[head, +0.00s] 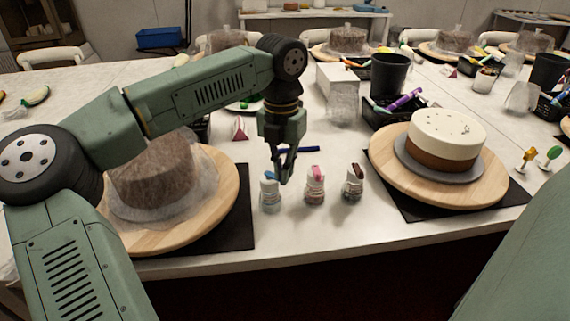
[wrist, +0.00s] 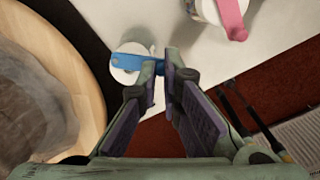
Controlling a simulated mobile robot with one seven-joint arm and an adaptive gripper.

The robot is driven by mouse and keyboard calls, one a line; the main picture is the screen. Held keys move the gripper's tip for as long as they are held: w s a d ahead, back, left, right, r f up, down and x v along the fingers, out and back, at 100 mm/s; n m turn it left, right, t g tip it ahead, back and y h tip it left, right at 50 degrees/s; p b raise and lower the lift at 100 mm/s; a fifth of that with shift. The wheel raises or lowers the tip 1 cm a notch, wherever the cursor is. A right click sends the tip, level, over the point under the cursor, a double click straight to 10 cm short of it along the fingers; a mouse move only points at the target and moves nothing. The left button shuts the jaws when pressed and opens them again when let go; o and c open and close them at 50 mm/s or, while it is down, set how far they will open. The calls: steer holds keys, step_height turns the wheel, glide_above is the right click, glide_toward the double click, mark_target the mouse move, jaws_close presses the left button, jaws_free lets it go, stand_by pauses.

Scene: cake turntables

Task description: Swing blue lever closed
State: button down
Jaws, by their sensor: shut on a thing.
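The blue lever (wrist: 128,61) lies across the white lid of a small jar (head: 270,196) at the table's front, the leftmost of three. In the wrist view its right end reaches between the fingertips of my gripper (wrist: 163,64). In the head view my gripper (head: 285,180) points down at the right side of this jar's top. The fingers are close together and shut on the lever's end. The fingers hide that end of the lever in part. The jar stands upright.
A jar with a pink lever (head: 315,185) and a dark-topped jar (head: 353,183) stand close to the right. A wrapped cake on a wooden turntable (head: 226,205) is left, and a cream-and-brown cake (head: 446,140) on another is right. A blue marker (head: 297,149) lies behind.

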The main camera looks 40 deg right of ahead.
steer(key=shift+a+m, duration=0.15)
steer(key=shift+m, duration=0.35)
stand_by(0.9)
steer(key=c, duration=1.7)
jaws_free()
step_height(320, 180, up, 12)
